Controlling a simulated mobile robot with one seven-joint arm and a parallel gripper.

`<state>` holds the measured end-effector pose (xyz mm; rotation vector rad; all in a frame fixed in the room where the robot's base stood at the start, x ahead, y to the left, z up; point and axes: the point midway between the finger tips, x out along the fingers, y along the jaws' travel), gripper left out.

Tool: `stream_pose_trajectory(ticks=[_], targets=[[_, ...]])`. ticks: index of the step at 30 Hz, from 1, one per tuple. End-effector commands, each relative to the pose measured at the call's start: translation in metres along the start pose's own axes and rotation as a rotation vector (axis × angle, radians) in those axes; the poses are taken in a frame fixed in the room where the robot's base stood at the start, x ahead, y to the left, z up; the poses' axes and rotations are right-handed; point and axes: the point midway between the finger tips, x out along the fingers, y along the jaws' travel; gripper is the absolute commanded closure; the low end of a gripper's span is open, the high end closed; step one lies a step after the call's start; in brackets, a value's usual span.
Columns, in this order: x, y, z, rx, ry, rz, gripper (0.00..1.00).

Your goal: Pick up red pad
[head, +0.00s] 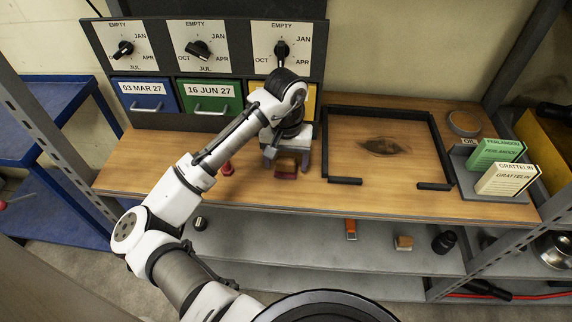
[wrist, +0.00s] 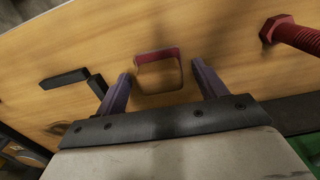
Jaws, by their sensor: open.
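The red pad (head: 286,169) lies on the wooden bench, below the drawer cabinet. In the wrist view the pad (wrist: 157,54) shows a red far edge, with a tan area and dark outline nearer me. My gripper (head: 287,160) is over the pad in the head view. In the wrist view my gripper (wrist: 161,74) is open, with one finger to each side of the pad and nothing held. I cannot tell the exact height of the fingertips above the bench.
A red bolt (wrist: 290,33) stands near the right finger. A black frame (head: 380,110) lies on the bench to the right, around a dark stain. The cabinet with dials and drawers (head: 211,93) rises behind. A card holder (head: 466,186) is far right.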

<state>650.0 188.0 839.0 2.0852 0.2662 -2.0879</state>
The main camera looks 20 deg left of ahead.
Motion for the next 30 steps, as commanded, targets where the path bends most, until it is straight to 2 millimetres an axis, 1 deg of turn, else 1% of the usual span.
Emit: stream_pose_trajectory(ticks=[7, 18, 26, 30], targets=[[0.0022, 0.0, -0.0002, 0.0, 0.001, 0.001, 0.29], [0.0019, 0.0, -0.0002, 0.0, 0.001, 0.0, 0.78], [0.001, 0.0, -0.0003, 0.0, 0.002, 0.0, 0.78], [-0.0058, 0.0001, -0.0006, 0.0, 0.002, 0.0, 0.78]])
